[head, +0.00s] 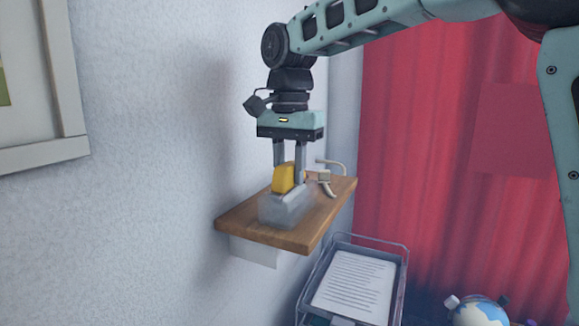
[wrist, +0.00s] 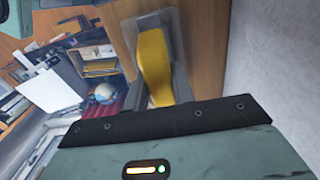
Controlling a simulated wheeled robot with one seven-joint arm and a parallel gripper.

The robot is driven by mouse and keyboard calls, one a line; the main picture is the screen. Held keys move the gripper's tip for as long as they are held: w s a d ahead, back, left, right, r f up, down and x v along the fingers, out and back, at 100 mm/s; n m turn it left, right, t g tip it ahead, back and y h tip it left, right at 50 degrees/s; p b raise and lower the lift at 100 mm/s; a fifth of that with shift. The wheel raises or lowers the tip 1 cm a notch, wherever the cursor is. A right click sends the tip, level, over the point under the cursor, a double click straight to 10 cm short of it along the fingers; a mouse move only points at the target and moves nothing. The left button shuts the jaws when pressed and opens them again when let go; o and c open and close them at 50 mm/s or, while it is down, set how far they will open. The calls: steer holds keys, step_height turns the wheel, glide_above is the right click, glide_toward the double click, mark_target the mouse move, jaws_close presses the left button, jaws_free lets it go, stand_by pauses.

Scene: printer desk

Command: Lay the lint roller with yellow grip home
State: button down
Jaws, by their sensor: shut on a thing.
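The yellow grip of the lint roller (head: 284,178) is upright between the fingers of my gripper (head: 289,174), just above a wooden wall shelf (head: 243,225). My gripper points straight down and is shut on the grip. A grey, see-through holder-like block (head: 283,211) stands on the shelf directly under and in front of the grip. I cannot tell whether the roller touches it or sits in it. In the wrist view the yellow grip (wrist: 154,68) lies between the fingers, with the grey block (wrist: 172,22) around its far end. The roller's other end is hidden.
A small beige object with a hooked part (head: 319,178) is on the shelf just behind my gripper. A wall is close on the left, with a picture frame (head: 66,70). Below right are a wire paper tray (head: 400,275), a globe (head: 478,312) and a red curtain (head: 420,120).

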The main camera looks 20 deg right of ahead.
steer(key=shift+f, duration=0.1)
steer(key=c, duration=1.1)
jaws_free()
step_height(320, 180, up, 17)
steer(key=shift+r, duration=0.2)
